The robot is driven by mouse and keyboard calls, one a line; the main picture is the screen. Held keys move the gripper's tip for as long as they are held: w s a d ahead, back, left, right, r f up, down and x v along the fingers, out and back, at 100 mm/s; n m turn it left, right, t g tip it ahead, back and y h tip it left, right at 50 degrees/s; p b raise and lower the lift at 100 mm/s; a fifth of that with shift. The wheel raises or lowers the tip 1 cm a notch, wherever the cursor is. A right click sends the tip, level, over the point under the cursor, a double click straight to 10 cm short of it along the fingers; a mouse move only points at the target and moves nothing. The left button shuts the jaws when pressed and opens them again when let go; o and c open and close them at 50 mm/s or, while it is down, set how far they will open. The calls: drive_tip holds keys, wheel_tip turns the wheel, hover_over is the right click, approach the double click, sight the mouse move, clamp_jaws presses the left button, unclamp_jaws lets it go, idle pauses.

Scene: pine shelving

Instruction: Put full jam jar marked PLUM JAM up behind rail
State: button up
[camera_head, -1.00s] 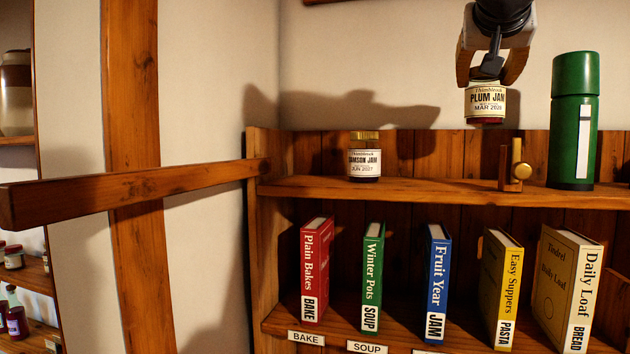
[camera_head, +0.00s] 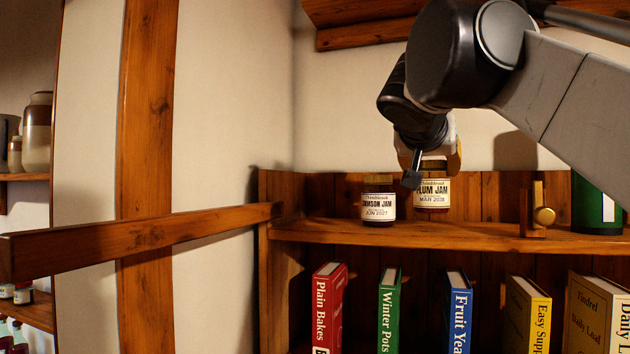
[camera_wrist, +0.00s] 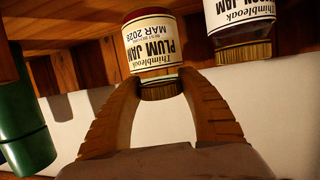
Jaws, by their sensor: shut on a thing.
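The PLUM JAM jar (camera_head: 432,196) has a cream label and dark red contents. My gripper (camera_head: 440,160) is shut on it at the lid, from above. The jar is upright over the top board of the shelf unit, just right of the DAMSON JAM jar (camera_head: 378,204); I cannot tell whether its base touches the board. In the wrist view the picture is upside down: my gripper (camera_wrist: 160,88) has a finger on each side of the gold lid, and the PLUM JAM label (camera_wrist: 152,46) faces the camera. A wooden bar (camera_head: 140,238), perhaps the rail, runs across the left.
Board between jar and knob is clear. Books (camera_head: 457,312) stand below. A wooden ledge (camera_head: 370,35) is high on the wall.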

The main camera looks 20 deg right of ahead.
wheel_tip(320, 180, down, 2)
drive_tip(key=shift+s+f, duration=0.15)
drive_tip(key=shift+f, duration=0.05)
drive_tip(key=shift+f, duration=0.15)
drive_tip(key=o, duration=1.4)
drive_tip(key=shift+a+r, duration=0.15)
drive_tip(key=shift+r, duration=0.05)
drive_tip(key=b+v, duration=0.1)
drive_tip(key=v, duration=1)
drive_tip(key=shift+s+a+r, duration=0.2)
drive_tip(key=shift+s, duration=0.1)
